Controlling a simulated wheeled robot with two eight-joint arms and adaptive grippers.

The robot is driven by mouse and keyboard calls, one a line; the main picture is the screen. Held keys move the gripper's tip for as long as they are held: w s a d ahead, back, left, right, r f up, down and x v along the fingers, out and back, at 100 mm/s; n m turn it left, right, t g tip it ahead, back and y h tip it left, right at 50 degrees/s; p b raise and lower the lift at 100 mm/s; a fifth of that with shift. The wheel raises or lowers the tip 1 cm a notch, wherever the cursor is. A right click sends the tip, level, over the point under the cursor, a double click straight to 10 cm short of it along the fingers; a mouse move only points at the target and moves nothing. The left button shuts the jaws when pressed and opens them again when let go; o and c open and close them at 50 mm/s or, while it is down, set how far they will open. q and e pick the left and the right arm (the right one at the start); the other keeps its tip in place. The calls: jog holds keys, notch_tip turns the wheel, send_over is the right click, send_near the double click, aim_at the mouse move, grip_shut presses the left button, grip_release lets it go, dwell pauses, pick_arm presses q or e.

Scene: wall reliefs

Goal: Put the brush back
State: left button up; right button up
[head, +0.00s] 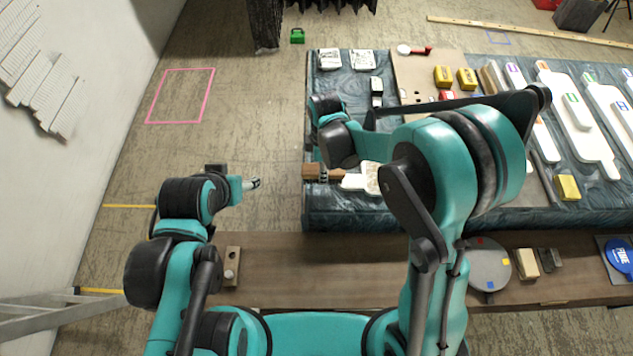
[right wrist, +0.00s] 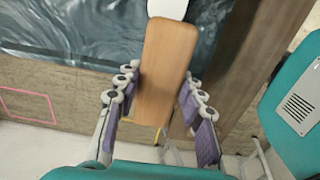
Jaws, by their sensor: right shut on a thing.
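The brush has a wooden handle (head: 311,172) at the left edge of the covered table in the head view; a pale part shows just right of it. In the right wrist view, the flat wooden handle (right wrist: 165,72) runs up between the fingers, with a white part (right wrist: 168,8) at its far end. My right gripper (right wrist: 160,105) is shut on the handle, one finger on each side. In the head view my right wrist hides most of this gripper. My left gripper (head: 255,183) is over the floor, left of the table, with nothing visible in it; its fingers are too small to judge.
The table's dark, wrinkled cover (head: 335,212) bears white tools, yellow blocks (head: 568,187) and a brown board. A wooden bench (head: 300,270) with a grey disc (head: 489,264) runs along the near side. A ladder (head: 50,312) stands at lower left. Floor left of the table is mostly clear.

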aim_at(318, 181)
jog(key=shift+s+a+f, duration=0.25)
jog(key=shift+a+f, duration=0.25)
jog(key=shift+a, duration=0.25)
jog(key=shift+f+b, duration=0.95)
jog(key=shift+f, duration=1.05)
jog(key=shift+f, duration=0.1)
jog(key=o, duration=1.1)
